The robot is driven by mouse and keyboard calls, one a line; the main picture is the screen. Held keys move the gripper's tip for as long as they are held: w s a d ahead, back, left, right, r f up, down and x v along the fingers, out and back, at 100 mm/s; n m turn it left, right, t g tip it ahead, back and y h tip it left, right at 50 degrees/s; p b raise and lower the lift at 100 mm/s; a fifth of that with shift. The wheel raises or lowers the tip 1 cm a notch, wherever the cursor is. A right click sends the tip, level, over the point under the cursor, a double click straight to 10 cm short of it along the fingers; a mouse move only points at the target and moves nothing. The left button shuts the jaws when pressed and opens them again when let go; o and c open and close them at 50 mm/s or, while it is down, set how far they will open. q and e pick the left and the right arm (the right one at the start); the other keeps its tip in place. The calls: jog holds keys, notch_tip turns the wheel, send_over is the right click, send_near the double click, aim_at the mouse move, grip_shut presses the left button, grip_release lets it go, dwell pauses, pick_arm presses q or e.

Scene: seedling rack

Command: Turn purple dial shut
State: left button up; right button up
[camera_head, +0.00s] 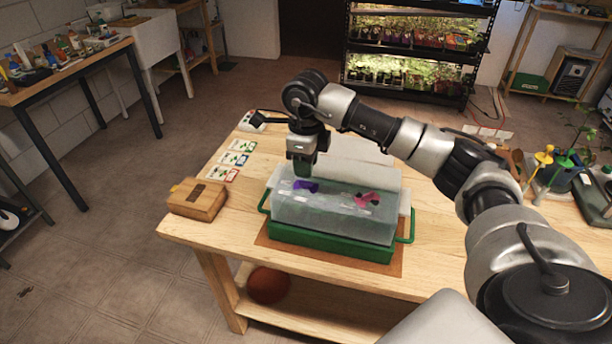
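The purple dial (306,186) sits on the lid of a translucent propagator box (330,215) that stands in a green tray (330,244). A pink dial (367,198) sits farther right on the same lid. My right gripper (303,172) points down just above and behind the purple dial, near the left end of the lid. Its fingers are small and dark, and I cannot tell whether they are apart or touch the dial. My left gripper is not in view.
The box stands on a brown mat (283,251) on a wooden table (190,229). A wooden box (197,199) and several seed cards (231,160) lie left of it. Potted plants (566,172) and tools stand at the right. My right arm reaches across the table's right side.

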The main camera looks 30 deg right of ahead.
aim_at(306, 182)
notch_tip(306, 182, up, 7)
jog(key=shift+f+b, duration=0.15)
jog(key=shift+b, duration=0.15)
dwell(0.4)
